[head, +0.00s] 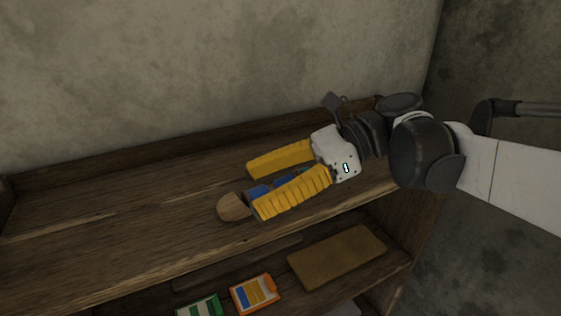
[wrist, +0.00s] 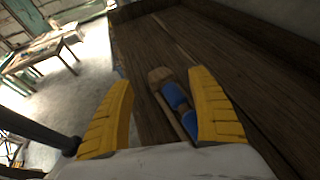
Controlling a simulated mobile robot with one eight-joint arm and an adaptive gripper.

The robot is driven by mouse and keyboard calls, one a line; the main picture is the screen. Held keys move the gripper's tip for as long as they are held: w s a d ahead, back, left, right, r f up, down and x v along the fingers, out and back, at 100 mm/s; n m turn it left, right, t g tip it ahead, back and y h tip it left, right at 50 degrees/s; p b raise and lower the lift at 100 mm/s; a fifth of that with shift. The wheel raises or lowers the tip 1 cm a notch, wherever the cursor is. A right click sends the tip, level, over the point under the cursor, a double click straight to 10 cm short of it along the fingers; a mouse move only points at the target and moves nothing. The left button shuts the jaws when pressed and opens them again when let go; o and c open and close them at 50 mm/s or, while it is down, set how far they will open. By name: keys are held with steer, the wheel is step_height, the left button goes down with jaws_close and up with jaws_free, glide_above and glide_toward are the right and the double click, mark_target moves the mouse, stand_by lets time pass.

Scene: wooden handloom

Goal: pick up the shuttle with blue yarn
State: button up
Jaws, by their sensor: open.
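The shuttle with blue yarn (head: 232,207) lies on the top wooden shelf. In the head view its rounded wooden end sticks out past my gripper, and some blue yarn (head: 259,190) shows between the fingers; the rest is hidden. In the wrist view the wooden shuttle (wrist: 160,76) and its blue yarn (wrist: 175,97) lie between the fingers, nearer the right one. My gripper (head: 250,188) has two yellow ribbed fingers, spread apart on either side of the shuttle. They also show in the wrist view (wrist: 160,78). I cannot tell whether a finger touches the shuttle.
The top shelf (head: 110,225) is otherwise clear to the left, with a raised back edge along the wall. The lower shelf holds a brown flat board (head: 337,256), an orange box (head: 254,293) and a green-and-white box (head: 199,306). A wooden table (wrist: 40,50) stands farther off.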

mark_target(236, 199)
steer(key=p+x, duration=0.1)
steer(key=x, duration=0.4)
steer(key=shift+f, duration=0.15)
steer(key=shift+w+d+f, duration=0.1)
steer(key=shift+w, duration=0.1)
steer(key=c, duration=1.4)
